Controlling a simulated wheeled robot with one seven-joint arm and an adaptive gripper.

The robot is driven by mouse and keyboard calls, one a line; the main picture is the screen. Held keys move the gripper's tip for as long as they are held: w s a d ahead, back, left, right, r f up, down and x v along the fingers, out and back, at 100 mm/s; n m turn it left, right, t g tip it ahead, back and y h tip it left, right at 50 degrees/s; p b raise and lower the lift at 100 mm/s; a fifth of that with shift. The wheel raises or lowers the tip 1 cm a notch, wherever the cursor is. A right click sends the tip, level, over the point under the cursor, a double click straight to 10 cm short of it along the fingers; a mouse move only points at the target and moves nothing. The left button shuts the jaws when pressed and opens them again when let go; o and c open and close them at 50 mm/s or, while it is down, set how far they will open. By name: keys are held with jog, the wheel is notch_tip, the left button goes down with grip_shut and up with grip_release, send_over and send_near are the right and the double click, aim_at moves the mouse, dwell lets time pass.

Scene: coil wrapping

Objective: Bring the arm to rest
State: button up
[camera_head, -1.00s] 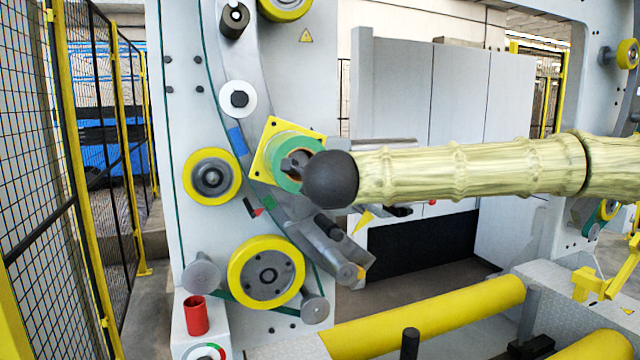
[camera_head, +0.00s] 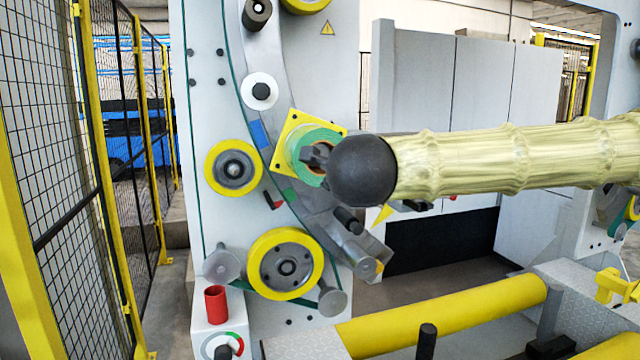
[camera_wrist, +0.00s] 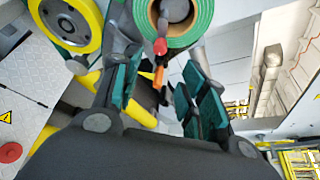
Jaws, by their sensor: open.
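My gripper (camera_head: 316,156) shows as dark jaws left of my black round wrist in the head view, in front of the green roll (camera_head: 299,143). In the wrist view my gripper (camera_wrist: 160,64) has its two teal-padded fingers spread apart with nothing held between them. The green roll (camera_wrist: 203,22) is beyond the fingertips at the top there, its brown core partly seen. A yellow square plate (camera_head: 287,125) is behind the roll in the head view. My wrist hides part of the machine, and I cannot tell the exact gap between fingers and roll.
Yellow-rimmed rollers (camera_head: 284,264) and stubby pegs are on the grey machine face. A red cup (camera_head: 216,304) stands at the lower left. A long yellow roller (camera_head: 445,317) crosses the front. A mesh fence (camera_head: 45,120) borders the left. Grey cabinets (camera_head: 483,95) stand behind.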

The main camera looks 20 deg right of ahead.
jog(key=shift+f, duration=0.1)
